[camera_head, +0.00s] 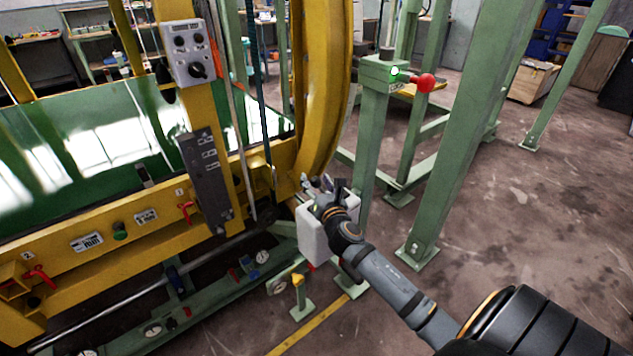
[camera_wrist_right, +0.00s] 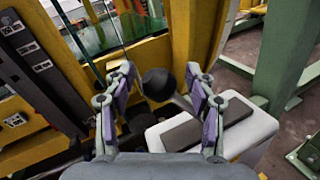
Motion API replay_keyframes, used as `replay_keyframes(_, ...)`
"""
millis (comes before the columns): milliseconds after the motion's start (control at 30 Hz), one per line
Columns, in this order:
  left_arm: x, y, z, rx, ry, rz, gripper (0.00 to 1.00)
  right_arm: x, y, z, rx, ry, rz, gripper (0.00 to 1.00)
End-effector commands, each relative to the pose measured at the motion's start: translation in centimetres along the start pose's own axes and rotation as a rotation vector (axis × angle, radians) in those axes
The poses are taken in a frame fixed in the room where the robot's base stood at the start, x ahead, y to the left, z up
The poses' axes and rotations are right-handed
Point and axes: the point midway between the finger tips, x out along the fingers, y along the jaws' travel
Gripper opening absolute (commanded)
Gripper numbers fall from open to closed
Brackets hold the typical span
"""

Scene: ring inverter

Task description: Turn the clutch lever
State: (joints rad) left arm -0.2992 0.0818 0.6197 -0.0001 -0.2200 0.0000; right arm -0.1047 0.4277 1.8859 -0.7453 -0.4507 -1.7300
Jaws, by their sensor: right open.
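A lever with a round black knob (camera_wrist_right: 157,84) shows in the right wrist view, in front of the yellow frame. No label on it is readable, so I cannot confirm that it is the clutch lever. My right gripper (camera_wrist_right: 159,72) is open, with one finger on each side of the knob in the picture. I see no clear contact, and the depth between them is hard to judge. In the head view my right gripper (camera_head: 322,187) is above a white box (camera_head: 313,236) and hides the knob. My left gripper is not in view.
A red ball handle (camera_head: 426,83) sticks out from a green post with a lit green lamp (camera_head: 395,71). A grey control box (camera_head: 188,53) and a dark panel (camera_head: 205,168) are on the yellow frame (camera_head: 322,80). Bare floor (camera_head: 540,220) lies to the right.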

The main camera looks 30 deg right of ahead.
Motion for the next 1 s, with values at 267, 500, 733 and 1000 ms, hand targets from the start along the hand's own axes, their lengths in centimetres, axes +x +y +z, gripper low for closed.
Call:
replay_keyframes(267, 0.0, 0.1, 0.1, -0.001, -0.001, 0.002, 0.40, 0.0, 0.0, 0.0, 0.000, 0.000, 0.000, 0.43)
replay_keyframes(500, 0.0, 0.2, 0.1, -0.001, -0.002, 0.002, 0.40, 0.0, 0.0, 0.0, 0.000, 0.000, 0.001, 0.11)
replay_keyframes(733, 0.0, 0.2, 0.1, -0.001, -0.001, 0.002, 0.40, 0.0, 0.0, 0.0, 0.000, -0.001, 0.001, 0.00)
replay_keyframes(1000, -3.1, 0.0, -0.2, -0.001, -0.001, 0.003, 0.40, 0.3, -0.5, 1.7, 0.081, 0.032, -0.008, 0.00)
